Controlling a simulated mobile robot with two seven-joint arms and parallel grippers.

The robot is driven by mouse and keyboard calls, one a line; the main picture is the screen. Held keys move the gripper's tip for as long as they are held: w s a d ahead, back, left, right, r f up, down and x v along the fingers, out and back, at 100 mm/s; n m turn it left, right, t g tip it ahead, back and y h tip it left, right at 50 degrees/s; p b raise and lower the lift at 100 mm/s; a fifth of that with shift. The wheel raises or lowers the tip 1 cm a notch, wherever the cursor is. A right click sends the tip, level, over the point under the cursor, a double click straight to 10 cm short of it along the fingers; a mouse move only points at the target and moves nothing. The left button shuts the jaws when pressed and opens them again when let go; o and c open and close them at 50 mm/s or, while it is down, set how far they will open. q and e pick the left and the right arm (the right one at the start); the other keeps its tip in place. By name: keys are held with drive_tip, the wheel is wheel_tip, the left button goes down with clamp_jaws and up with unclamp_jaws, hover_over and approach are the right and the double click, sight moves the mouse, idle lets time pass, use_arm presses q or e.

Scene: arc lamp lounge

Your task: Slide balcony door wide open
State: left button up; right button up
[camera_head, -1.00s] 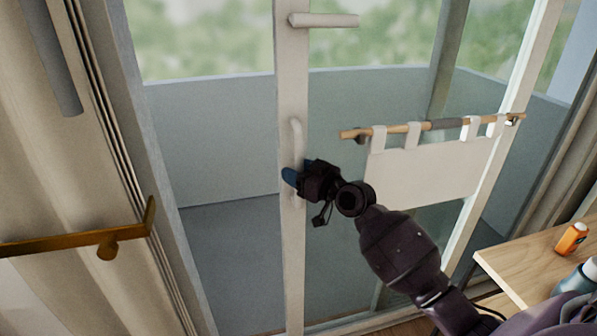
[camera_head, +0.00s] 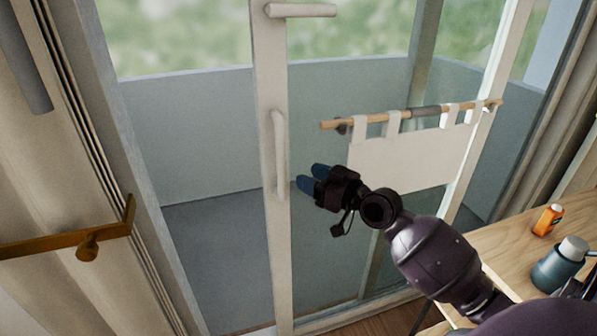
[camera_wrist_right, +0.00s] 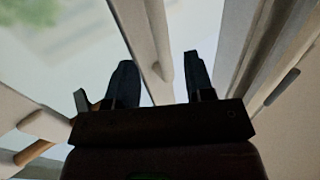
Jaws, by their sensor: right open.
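The balcony door (camera_head: 267,230) is a white-framed sliding glass panel. A gap shows between its left upright and the door jamb on the left, so it stands partly open. Its white vertical bar handle (camera_head: 279,160) is on that upright. My right gripper (camera_head: 308,178) is open and empty, just right of the handle and apart from it in the head view. In the right wrist view the handle (camera_wrist_right: 163,62) shows beyond and between the open fingers. My left gripper is not in view.
A white cloth (camera_head: 405,160) hangs from a wooden rod (camera_head: 385,118) right of the handle. A brass bar (camera_head: 60,243) juts out at left before the curtain. A wooden table (camera_head: 510,255) at right carries an orange bottle (camera_head: 547,220) and a teal bottle (camera_head: 560,264).

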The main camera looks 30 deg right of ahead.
drive_tip(key=shift+s+d, duration=0.15)
drive_tip(key=shift+s, duration=0.5)
